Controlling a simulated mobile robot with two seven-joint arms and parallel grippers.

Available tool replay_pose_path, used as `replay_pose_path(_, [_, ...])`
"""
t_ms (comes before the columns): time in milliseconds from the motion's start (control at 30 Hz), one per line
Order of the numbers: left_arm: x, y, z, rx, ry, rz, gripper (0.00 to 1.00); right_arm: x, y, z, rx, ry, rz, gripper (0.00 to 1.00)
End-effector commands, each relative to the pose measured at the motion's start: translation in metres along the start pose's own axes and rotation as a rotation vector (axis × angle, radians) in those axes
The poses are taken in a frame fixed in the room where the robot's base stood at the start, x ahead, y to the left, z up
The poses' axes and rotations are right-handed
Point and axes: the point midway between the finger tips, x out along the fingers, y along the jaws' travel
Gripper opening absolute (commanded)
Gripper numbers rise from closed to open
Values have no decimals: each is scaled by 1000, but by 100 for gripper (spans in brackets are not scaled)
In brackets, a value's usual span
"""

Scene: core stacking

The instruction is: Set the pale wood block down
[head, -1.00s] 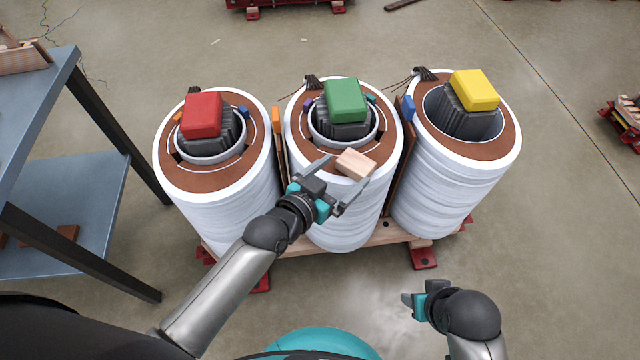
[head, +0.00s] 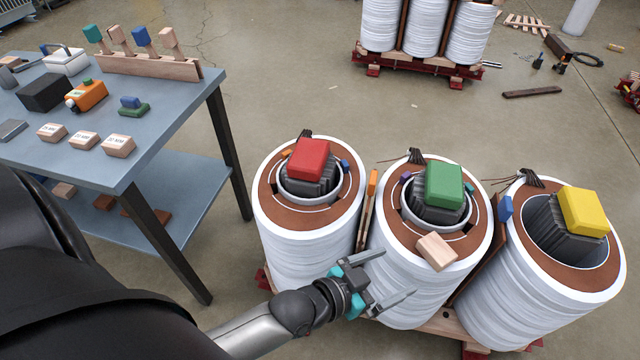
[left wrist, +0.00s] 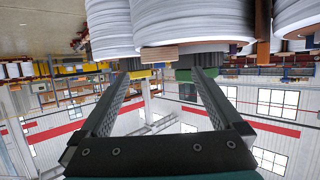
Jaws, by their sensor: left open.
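The pale wood block (head: 436,251) lies on the brown top ring of the middle white coil (head: 405,285), at its near edge in front of the green block (head: 444,185). My left gripper (head: 399,273) is open and empty, just left of and nearer than the block, with a gap between them. In the left wrist view, the pale wood block (left wrist: 158,53) shows beyond the open fingers, against the coil. My right gripper is not in view.
A red block (head: 309,159) tops the left coil and a yellow block (head: 584,210) the right one. A blue-grey table (head: 165,130) with blocks, boxes and a wooden rack stands at left. More coils (head: 468,36) stand behind; the floor between is clear.

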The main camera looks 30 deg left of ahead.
Motion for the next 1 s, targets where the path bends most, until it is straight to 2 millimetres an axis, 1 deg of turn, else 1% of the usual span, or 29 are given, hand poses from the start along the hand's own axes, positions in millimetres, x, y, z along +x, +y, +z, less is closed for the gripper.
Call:
replay_pose_path(33, [0, -1, 16, -11, -63, -7, 100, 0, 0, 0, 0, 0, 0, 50])
replay_pose_path(67, [-1, -2, 28, -16, -109, -13, 100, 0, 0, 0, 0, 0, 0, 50])
replay_pose_path(167, [-10, -6, 76, -49, -305, -42, 100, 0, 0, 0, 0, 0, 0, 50])
replay_pose_path(200, [-16, -8, 97, -66, -390, -59, 100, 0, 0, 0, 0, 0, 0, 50])
replay_pose_path(267, [-28, -11, 125, -92, -514, -87, 100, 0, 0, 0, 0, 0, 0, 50])
replay_pose_path(300, [-38, -12, 143, -110, -593, -106, 100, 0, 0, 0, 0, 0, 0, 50])
replay_pose_path(400, [-63, -14, 179, -155, -766, -154, 100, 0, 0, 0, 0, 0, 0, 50])
replay_pose_path(433, [-70, -14, 187, -166, -808, -166, 100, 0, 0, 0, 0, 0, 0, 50])
replay_pose_path(500, [-84, -14, 202, -188, -886, -191, 100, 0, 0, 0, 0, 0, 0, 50])
replay_pose_path(633, [-98, -14, 214, -208, -961, -215, 100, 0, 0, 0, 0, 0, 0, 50])
replay_pose_path(1000, [-100, -14, 216, -209, -969, -217, 100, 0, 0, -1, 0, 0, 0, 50])
